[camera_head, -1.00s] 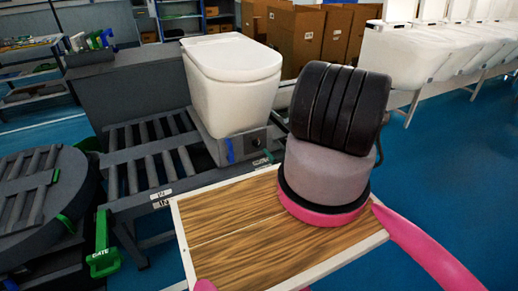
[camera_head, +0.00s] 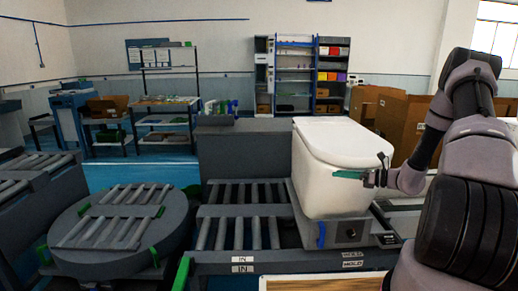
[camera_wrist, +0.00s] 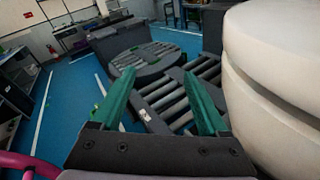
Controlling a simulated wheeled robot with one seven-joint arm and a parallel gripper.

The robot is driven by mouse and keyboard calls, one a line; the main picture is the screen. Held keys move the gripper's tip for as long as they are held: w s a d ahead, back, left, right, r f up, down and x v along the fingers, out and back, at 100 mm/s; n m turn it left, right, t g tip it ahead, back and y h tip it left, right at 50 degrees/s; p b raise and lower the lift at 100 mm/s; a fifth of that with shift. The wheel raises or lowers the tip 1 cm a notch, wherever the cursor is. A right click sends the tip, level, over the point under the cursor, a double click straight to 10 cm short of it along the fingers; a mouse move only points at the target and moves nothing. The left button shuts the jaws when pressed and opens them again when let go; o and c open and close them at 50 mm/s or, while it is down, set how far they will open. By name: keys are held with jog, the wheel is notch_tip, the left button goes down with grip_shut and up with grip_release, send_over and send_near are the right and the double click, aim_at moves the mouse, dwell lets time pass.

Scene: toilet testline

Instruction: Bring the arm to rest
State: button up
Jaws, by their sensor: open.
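My gripper (camera_head: 350,175) is raised on the right side of the head view, in front of the white toilet (camera_head: 332,165). Its green fingers point left, and I cannot tell from the picture whether they touch the toilet. In the wrist view, the two green fingers of my gripper (camera_wrist: 163,102) are spread apart with nothing between them. The rounded white side of the toilet (camera_wrist: 275,80) fills the right of that view, close beside the right finger. My arm is bent, with its upper links at the right edge of the head view.
A round roller turntable (camera_head: 115,225) is at the left. A wooden board (camera_head: 325,284) lies at the bottom front. Cardboard boxes (camera_head: 400,120) and shelves (camera_head: 295,75) stand behind. Blue floor is open at the back left.

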jog(key=s+a+r+n+g+h, duration=0.25)
jog(key=s+a+r+n, duration=0.3)
jog(key=r, duration=0.45)
jog(key=s+a+r+n+g+h, duration=0.2)
jog(key=s+a+r+n+g, duration=0.2)
jog(key=s+r+n, duration=0.45)
jog(key=s+d+r+n+t+h, duration=0.1)
jog(key=s+r+n+t+h, duration=0.1)
jog(key=s+r+n+h, duration=0.2)
jog(key=s+d+r+n+t+h, duration=0.1)
jog(key=s+r+n+t+h, duration=0.2)
jog(key=s+r, duration=0.8)
jog(key=s+n+h, duration=0.1)
jog(key=s+n, duration=0.1)
jog(key=s, duration=0.1)
jog(key=shift+s+d+r, duration=0.15)
jog(key=shift+d+r, duration=0.15)
